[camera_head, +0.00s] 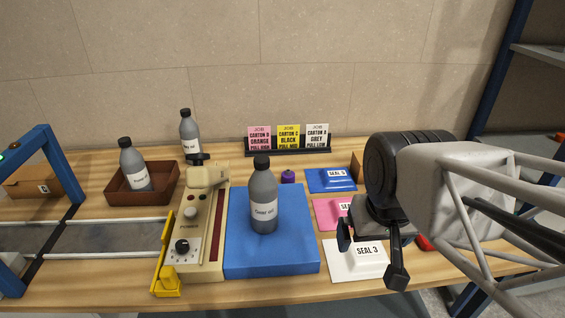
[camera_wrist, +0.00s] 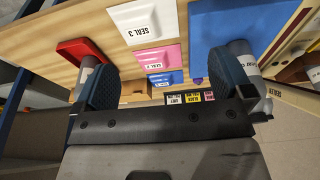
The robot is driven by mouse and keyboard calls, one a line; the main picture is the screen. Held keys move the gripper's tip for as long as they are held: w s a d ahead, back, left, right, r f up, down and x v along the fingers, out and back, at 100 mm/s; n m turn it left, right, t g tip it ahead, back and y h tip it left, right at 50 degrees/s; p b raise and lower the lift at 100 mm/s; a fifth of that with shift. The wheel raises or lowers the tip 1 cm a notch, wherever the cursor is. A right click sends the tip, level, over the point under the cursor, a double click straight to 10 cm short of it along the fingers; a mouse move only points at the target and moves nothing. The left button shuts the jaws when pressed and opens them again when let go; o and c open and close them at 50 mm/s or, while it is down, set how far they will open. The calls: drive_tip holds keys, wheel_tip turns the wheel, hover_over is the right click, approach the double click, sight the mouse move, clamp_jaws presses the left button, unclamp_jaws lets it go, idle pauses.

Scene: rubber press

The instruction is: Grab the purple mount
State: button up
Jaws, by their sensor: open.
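The purple mount (camera_head: 288,176) is a small, dark purple piece standing on the wooden table, behind the blue mat and left of the blue seal card.
A grey bottle (camera_head: 263,200) stands on the blue mat (camera_head: 290,262), left of my gripper. Pink (camera_head: 327,212) and blue (camera_head: 325,182) seal cards lie behind SEAL 3. A sign rack (camera_head: 270,153) stands at the back. A red tray (camera_wrist: 80,47) shows in the wrist view.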

idle(0.3)
drive_tip(key=c, duration=0.4)
drive_tip(key=w+a+f+m+g+y, duration=0.1)
drive_tip(key=w+a+m+g+y, duration=0.15)
drive_tip(key=w, duration=0.45)
drive_tip(key=w+a+m+g+y, duration=0.1)
drive_tip(key=w+m+y, duration=0.15)
drive_tip(key=w, duration=0.35)
drive_tip(key=w+f+m+y, duration=0.3)
drive_tip(key=w+f+m, duration=0.1)
drive_tip(key=w, duration=0.6)
drive_tip(key=w+d+f+m+y, duration=0.1)
drive_tip(key=w+f+m, duration=0.3)
drive_tip(key=w, duration=0.7)
drive_tip(key=w+f+m+y, duration=0.4)
drive_tip(key=w+f, duration=0.3)
drive_tip(key=w, duration=0.3)
drive_tip(key=shift+w+d+t+y, duration=0.2)
drive_tip(key=shift+w+t+y, duration=0.05)
drive_tip(key=shift+y, duration=0.05)
